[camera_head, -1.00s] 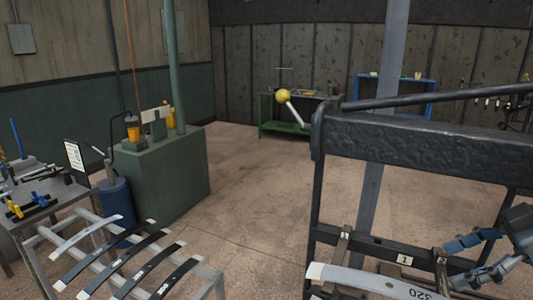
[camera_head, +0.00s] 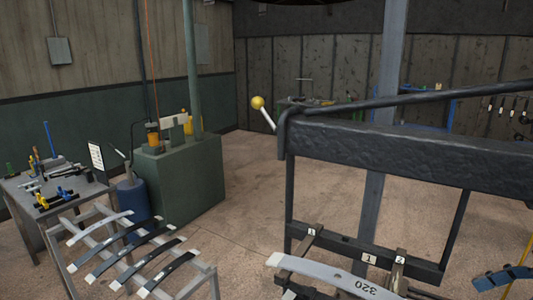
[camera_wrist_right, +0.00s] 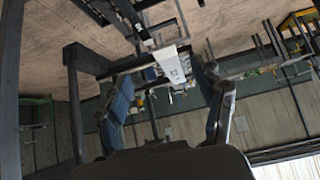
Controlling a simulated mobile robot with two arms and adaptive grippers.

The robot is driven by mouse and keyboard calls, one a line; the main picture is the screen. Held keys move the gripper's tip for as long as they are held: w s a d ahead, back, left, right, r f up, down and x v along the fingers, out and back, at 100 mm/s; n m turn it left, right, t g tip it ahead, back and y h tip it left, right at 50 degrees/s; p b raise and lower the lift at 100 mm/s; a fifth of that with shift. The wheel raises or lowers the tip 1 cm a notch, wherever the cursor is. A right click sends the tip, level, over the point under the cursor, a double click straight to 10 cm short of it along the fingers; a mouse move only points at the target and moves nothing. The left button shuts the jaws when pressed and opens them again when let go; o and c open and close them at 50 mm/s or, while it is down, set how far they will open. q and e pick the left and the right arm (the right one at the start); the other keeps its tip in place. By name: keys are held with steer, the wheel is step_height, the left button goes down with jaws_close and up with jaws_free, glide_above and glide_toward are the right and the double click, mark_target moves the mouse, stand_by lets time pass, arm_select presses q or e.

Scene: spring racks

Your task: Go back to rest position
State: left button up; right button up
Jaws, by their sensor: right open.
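My right gripper (camera_wrist_right: 165,88) is open in the right wrist view, its two fingers apart with nothing between them. In the head view only a blue finger part of it (camera_head: 503,279) shows at the lower right edge. A grey leaf spring marked 320 (camera_head: 335,278) lies on the black rack frame (camera_head: 400,150), on supports with number tags. The spring also shows in the right wrist view (camera_wrist_right: 172,62), beyond the fingers and apart from them. My left gripper is in neither view.
A light metal rack (camera_head: 205,280) with several leaf springs stands at the lower left. Behind it are a tool table (camera_head: 20,205), a blue drum (camera_head: 133,200) and a green cabinet (camera_head: 190,180). A yellow-knobbed lever (camera_head: 258,103) sticks out from the frame. Open floor lies between cabinet and frame.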

steer(key=s+a+f+m+g+h, duration=0.1)
steer(key=s+a+f, duration=0.1)
steer(key=f, duration=0.6)
steer(key=s+a+f+m+h, duration=0.1)
steer(key=a+f+m, duration=0.1)
steer(key=f, duration=0.7)
steer(key=s+a+f+m+g+h, duration=0.1)
steer(key=s+a+f, duration=0.15)
steer(key=f, duration=0.55)
steer(key=s+a+f+m+t+h, duration=0.1)
steer(key=s+a+f+m+h, duration=0.4)
steer(key=s+a, duration=0.4)
step_height(320, 180, down, 28)
steer(key=a+g+y+b, duration=0.1)
steer(key=b, duration=0.2)
steer(key=s+d+f+g+b, duration=0.1)
steer(key=s+d+f+b, duration=0.1)
steer(key=s+f, duration=1.5)
step_height(320, 180, down, 4)
steer(key=shift+s+d+f+g+b, duration=0.3)
steer(key=shift+d+b, duration=0.1)
steer(key=shift+b, duration=0.15)
